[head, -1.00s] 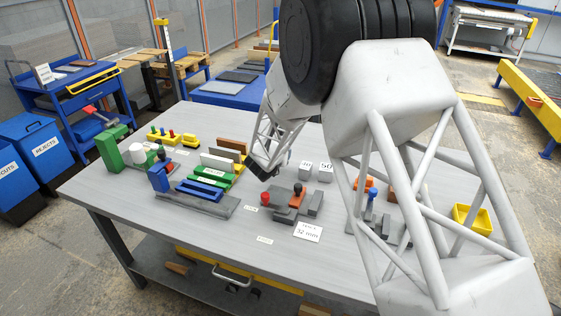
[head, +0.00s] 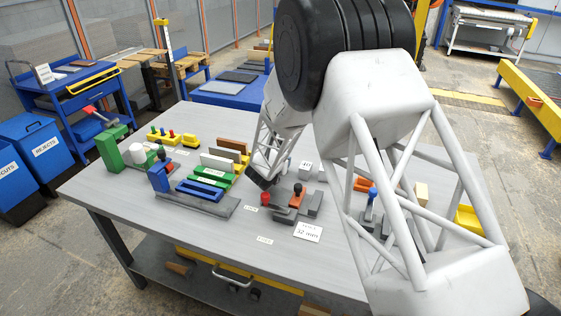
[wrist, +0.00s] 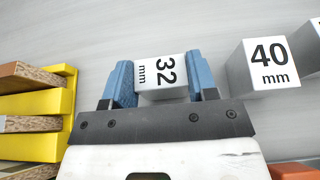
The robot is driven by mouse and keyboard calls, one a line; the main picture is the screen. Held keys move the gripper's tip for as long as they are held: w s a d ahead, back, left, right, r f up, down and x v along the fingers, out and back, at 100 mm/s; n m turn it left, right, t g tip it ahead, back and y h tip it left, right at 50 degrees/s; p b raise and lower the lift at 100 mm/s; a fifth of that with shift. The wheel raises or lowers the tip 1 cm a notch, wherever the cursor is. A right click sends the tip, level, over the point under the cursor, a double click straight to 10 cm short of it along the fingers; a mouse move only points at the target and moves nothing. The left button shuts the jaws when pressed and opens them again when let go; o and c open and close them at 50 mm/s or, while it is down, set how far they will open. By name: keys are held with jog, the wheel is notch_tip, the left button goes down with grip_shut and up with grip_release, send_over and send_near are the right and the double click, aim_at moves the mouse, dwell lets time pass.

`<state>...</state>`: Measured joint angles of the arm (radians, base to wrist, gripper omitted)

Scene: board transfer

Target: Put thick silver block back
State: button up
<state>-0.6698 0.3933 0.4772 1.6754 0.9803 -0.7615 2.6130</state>
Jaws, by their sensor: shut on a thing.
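My gripper (wrist: 162,84) is shut on a silver block (wrist: 161,78) marked "32 mm" in the wrist view, with one blue finger on each side of it. A larger silver block (wrist: 268,68) marked "40 mm" stands just right of the gripper there, apart from it. In the head view my gripper (head: 263,181) is low over the middle of the table, and the held block cannot be made out. The 40 block (head: 305,169) shows to its right. I cannot tell whether the held block touches the table.
A yellow rack (wrist: 40,145) with brown boards is left of the gripper. A red knob (head: 266,198), dark grey blocks (head: 314,204) and a "32 mm" card (head: 308,231) lie in front. A blue fixture (head: 158,178) stands farther left. The table's front strip is mostly clear.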

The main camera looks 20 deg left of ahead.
jog(key=o, duration=1.1)
jog(key=shift+f, duration=0.15)
jog(key=shift+r, duration=0.2)
jog(key=shift+v, duration=6)
jog(key=shift+s+f, duration=0.1)
